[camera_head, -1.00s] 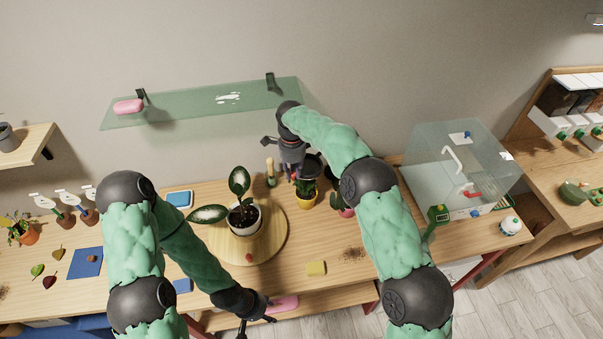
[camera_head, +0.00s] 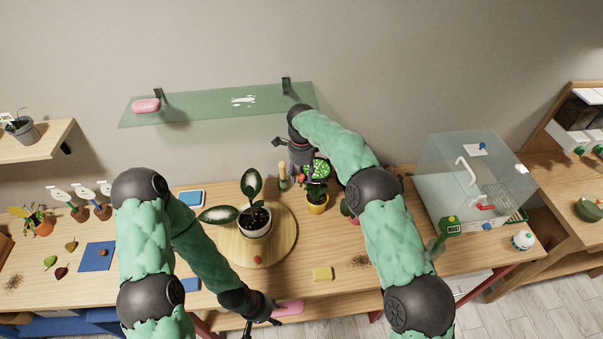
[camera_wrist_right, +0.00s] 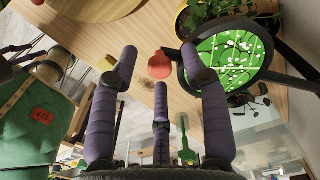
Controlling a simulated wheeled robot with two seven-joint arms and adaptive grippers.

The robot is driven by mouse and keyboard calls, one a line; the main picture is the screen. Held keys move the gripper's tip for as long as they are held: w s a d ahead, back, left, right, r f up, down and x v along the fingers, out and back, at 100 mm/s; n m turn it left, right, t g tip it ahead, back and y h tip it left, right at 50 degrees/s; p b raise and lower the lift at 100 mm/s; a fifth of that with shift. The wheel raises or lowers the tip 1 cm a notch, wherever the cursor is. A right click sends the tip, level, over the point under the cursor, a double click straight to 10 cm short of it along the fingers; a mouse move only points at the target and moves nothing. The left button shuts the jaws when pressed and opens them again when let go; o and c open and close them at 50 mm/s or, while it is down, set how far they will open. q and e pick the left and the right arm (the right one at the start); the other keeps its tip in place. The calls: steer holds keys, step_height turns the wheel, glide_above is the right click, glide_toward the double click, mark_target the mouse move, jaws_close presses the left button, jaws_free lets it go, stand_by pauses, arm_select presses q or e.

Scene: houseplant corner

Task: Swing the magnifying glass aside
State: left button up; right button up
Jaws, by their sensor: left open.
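The magnifying glass (camera_head: 317,169) has a round lens in a dark rim. It stands over a small plant in a yellow pot (camera_head: 317,208), and its lens shows bright green with white spots. In the right wrist view the lens (camera_wrist_right: 230,55) is at upper right, with a red knob (camera_wrist_right: 160,65) at its left side. My right gripper (camera_head: 300,166) is open beside the lens; its spread fingers (camera_wrist_right: 160,70) are around or just short of the knob, I cannot tell which. My left gripper (camera_head: 262,325) is open at the table's front edge, beside a pink object (camera_head: 289,308).
A potted plant (camera_head: 255,218) stands on a round wooden board (camera_head: 284,240) left of the magnifying glass. A glass shelf (camera_head: 200,107) hangs behind. A clear tank (camera_head: 440,165) stands at right.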

step_height(320, 180, up, 8)
steer(key=shift+f, duration=0.25)
stand_by(0.4)
